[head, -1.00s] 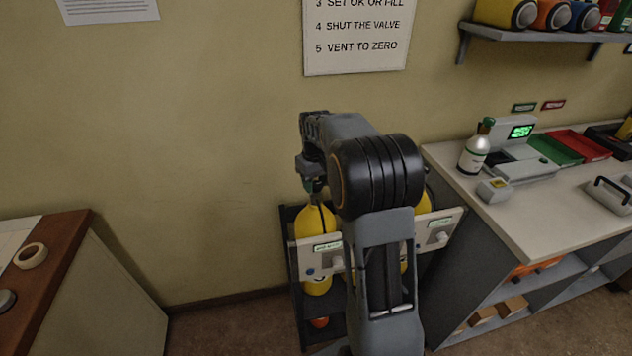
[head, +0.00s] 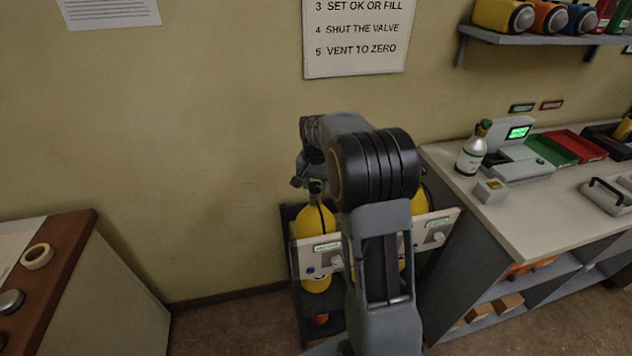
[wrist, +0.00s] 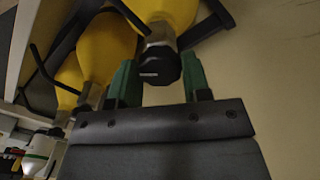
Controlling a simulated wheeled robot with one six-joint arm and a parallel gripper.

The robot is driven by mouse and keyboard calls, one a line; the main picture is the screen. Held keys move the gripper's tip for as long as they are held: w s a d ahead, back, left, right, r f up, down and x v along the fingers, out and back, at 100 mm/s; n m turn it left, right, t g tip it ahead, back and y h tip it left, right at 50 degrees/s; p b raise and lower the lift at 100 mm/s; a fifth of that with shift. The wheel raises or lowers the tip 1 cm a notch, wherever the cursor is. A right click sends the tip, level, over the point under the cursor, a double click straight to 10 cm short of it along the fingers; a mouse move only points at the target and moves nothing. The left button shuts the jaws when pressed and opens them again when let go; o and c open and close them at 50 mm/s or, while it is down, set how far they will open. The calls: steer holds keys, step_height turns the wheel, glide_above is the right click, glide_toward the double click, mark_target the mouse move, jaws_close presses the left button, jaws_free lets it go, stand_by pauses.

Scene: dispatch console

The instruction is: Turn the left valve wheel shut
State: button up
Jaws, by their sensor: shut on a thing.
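The left yellow cylinder (head: 315,222) stands in a dark rack, with its valve at the top. In the wrist view its black valve wheel (wrist: 160,67) sits on a metal neck below the yellow shoulder (wrist: 165,10). My gripper (wrist: 158,74) has its green fingers on either side of this wheel and is shut on it. In the head view my gripper (head: 311,187) is at the cylinder's top, mostly hidden behind my arm. The wheel itself cannot be made out there, and how far it is turned cannot be told.
More yellow cylinders (wrist: 105,45) stand beside the held one. A pale panel (head: 304,258) with labels and knobs crosses the rack's front. A counter (head: 530,228) with a bottle (head: 473,150) and trays is on the right. A brown-topped desk (head: 65,250) is at left.

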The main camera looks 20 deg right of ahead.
mark_target(315, 185)
steer(key=m, duration=0.4)
steer(key=shift+m+p, duration=0.3)
steer(key=shift+m, duration=2.5)
steer(key=o, duration=0.9)
step_height(315, 185, up, 14)
steer(key=shift+f+p, duration=0.1)
steer(key=shift+p, duration=0.25)
